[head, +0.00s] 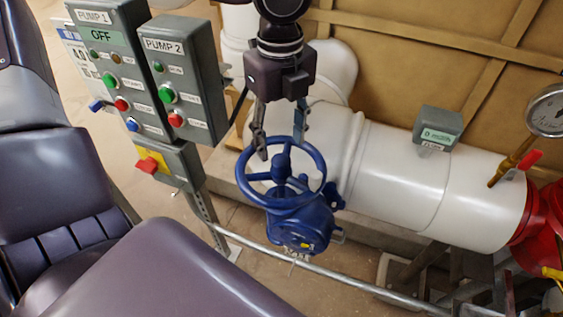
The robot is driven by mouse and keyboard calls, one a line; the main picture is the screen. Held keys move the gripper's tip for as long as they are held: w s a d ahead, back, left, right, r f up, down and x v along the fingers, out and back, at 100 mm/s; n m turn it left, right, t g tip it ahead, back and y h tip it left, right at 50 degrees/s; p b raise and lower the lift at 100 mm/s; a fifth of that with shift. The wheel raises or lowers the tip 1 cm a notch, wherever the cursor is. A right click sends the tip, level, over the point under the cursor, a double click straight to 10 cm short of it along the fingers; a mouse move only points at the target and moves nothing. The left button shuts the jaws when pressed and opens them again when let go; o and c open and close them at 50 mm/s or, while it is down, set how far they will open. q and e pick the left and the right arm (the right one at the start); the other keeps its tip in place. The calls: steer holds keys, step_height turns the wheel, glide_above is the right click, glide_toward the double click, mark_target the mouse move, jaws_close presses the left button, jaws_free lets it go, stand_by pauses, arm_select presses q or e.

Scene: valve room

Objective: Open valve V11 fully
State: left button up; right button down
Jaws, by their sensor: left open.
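A blue handwheel (247,188) with spokes sits on a blue gearbox body (300,228), beside a white pipe. A small tag (299,254) hangs below the gearbox; its lettering is too small to read surely, so I cannot confirm the valve number. My left gripper (281,147) comes down from the top of the picture. Its two fingers are open, pointing down at the far part of the wheel's rim. The left fingertip overlaps the rim and the right one is close to it. I cannot tell whether either touches. My right gripper is not in view.
Grey PUMP 1 (113,70) and PUMP 2 (184,85) boxes stand left of the wheel; PUMP 1 shows OFF. The white pipe (390,175) runs right towards a gauge (547,110) and red flange. A metal rail (290,262) crosses in front of the valve.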

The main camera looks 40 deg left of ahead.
mark_target(281, 159)
arm_select(q)
steer(key=m+b, duration=0.1)
steer(key=m, duration=0.2)
steer(key=shift+f+m, duration=0.15)
steer(key=shift+m, duration=0.25)
steer(key=shift+m+b, duration=0.55)
steer(key=shift+m, duration=1.05)
steer(key=m+b, duration=0.1)
steer(key=m, duration=0.2)
steer(key=shift+m, duration=0.4)
steer(key=m, duration=0.4)
steer(key=shift+b, duration=0.3)
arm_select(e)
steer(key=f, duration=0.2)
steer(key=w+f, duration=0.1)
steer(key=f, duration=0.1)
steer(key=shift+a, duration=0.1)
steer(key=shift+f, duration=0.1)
arm_select(q)
step_height(281, 159, down, 6)
steer(key=b, duration=0.7)
steer(key=shift+f, duration=0.4)
steer(key=shift+s+d, duration=0.1)
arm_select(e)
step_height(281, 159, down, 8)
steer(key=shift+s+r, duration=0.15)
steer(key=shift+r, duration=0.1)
